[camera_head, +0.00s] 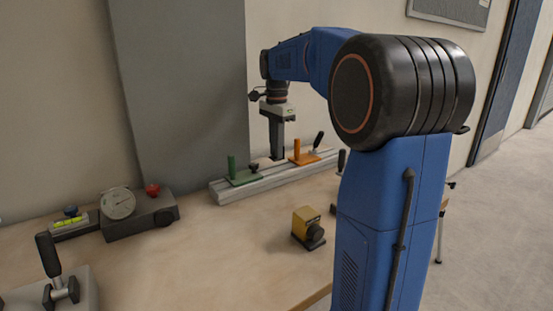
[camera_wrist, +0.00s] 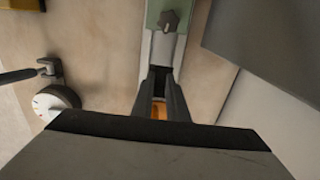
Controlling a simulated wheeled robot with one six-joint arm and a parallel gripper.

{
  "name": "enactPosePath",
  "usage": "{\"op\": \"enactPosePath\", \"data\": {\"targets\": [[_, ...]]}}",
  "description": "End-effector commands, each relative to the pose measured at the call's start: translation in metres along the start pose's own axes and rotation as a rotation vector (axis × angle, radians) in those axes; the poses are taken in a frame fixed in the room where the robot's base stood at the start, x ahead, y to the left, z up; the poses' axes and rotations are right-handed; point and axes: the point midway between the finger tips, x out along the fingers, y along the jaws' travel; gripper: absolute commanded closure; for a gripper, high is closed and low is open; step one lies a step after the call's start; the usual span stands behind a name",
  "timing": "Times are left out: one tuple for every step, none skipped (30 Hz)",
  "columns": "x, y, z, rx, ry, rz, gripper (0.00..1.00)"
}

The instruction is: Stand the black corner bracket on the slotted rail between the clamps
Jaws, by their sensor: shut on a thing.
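The slotted rail (camera_head: 226,193) is a long grey bar on the bench along the wall. A green clamp (camera_head: 242,177) sits toward its left, an orange clamp (camera_head: 304,157) toward its right. My gripper (camera_head: 277,157) points down at the rail between the two clamps, shut on the black corner bracket. The bracket blends with the dark fingers, so its outline and any contact with the rail cannot be told. In the wrist view my fingers (camera_wrist: 162,72) are close together over the rail (camera_wrist: 164,50), with the green clamp (camera_wrist: 157,13) above and orange showing between them.
A yellow block with a black knob (camera_head: 304,224) stands in front of the rail. A dial gauge (camera_head: 118,203), a level (camera_head: 70,224) and a black-handled lever (camera_head: 55,268) are at left. The bench middle is clear. My blue arm hides the right side.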

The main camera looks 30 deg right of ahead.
Motion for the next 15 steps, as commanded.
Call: {"op": "enactPosePath", "data": {"targets": [[0.006,0.001,0.0,0.0,-0.001,0.002,1.0],[0.01,0.001,0.0,0.0,-0.001,0.003,1.0],[0.015,0.001,0.0,0.0,-0.001,0.003,1.0],[0.02,0.001,0.0,0.0,-0.001,0.003,1.0],[0.024,0.001,0.0,0.0,-0.001,0.003,1.0],[0.029,0.001,0.0,0.0,-0.001,0.003,1.0],[0.032,0.001,0.0,0.0,-0.001,0.002,1.0],[0.034,0.0,0.0,0.0,-0.001,0.002,1.0],[0.036,0.0,0.0,0.0,0.0,0.001,1.0],[0.036,0.0,0.0,-0.001,0.0,0.001,1.0],[0.036,0.0,0.0,0.0,0.0,0.001,1.0],[0.035,0.0,0.0,-0.001,0.0,0.001,1.0],[0.035,0.0,0.0,-0.001,0.0,0.001,1.0],[0.035,0.0,0.0,-0.001,0.0,0.001,1.0],[0.035,0.0,0.0,-0.001,0.0,0.001,1.0]]}}
